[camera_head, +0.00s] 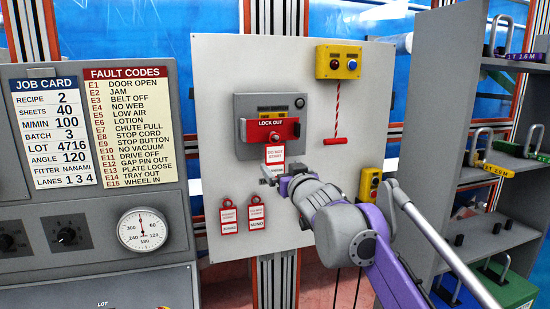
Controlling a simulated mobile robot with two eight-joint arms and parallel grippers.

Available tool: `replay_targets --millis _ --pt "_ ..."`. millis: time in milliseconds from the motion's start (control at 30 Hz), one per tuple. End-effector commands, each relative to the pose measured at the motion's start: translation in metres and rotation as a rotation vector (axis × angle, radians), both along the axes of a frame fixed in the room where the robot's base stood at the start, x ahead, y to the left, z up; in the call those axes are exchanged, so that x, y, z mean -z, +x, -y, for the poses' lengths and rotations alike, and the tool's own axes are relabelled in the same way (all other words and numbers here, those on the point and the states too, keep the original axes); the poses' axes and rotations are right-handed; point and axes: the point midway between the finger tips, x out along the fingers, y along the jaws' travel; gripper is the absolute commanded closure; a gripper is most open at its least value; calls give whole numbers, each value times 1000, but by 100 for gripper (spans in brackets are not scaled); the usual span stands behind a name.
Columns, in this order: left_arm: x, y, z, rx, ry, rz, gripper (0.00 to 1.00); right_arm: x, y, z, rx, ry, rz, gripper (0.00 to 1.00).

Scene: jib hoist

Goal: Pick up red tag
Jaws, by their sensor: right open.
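A white tag with a red "DO NOT START" panel (275,154) hangs below the red "LOCK OUT" bar (270,131) on the grey switch box. Two more red-and-white tags hang lower on the pale panel: a left one (228,216) and a right one (257,214), each with a red top loop. My right gripper (270,174) is open at the lower edge of the upper tag and hides part of it. I cannot tell whether they touch. My left gripper is not in view.
A yellow box with a red and a blue button (338,62) has a red pull cord (337,120) hanging below it. A yellow pendant (369,184) is right of my wrist. A grey shelf (436,110) with shackles stands at right, a gauge console (90,235) at left.

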Motion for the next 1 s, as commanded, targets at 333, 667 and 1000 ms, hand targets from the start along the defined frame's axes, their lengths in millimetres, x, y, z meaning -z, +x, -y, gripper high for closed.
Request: replay_targets --millis 333,667,1000 --pt "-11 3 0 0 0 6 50 -3 29 -8 0 -2 1 0" --pt "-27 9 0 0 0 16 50 -6 65 -18 1 -1 0 0" --pt "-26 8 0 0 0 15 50 -4 67 -18 1 -1 -1 13"
